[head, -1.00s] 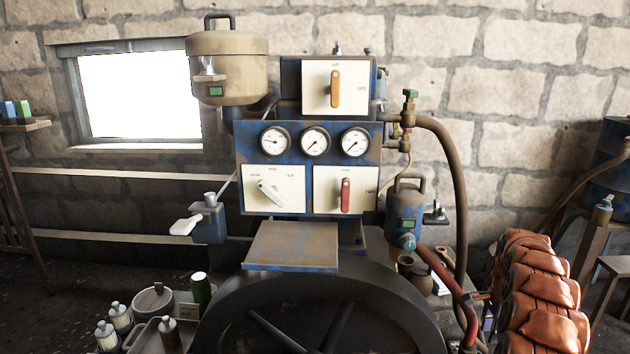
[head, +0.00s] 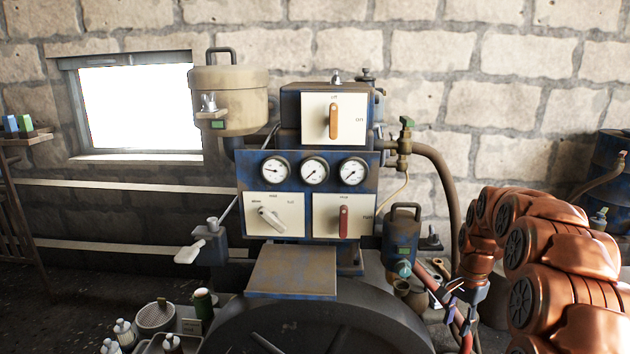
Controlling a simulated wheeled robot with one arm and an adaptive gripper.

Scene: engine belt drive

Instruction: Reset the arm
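My copper-coloured arm is in the right part of the head view, bent in an arch with its far end pointing down. My gripper (head: 460,296) seems to be the small dark part below that end, beside the red hose at the engine's right side. It is small and partly mixed with the hose and clutter behind, so I cannot tell whether its fingers are open or shut. I see nothing clearly held. The engine's blue panel (head: 313,190) with gauges and switches stands in the middle, apart from the arm.
A blue canister (head: 402,238) and small pots (head: 412,294) are left of my gripper. A brown hose (head: 452,190) runs down behind. A dark flywheel (head: 320,325) fills the bottom middle. A tray of bottles (head: 152,343) is at lower left. A blue barrel (head: 608,165) stands far right.

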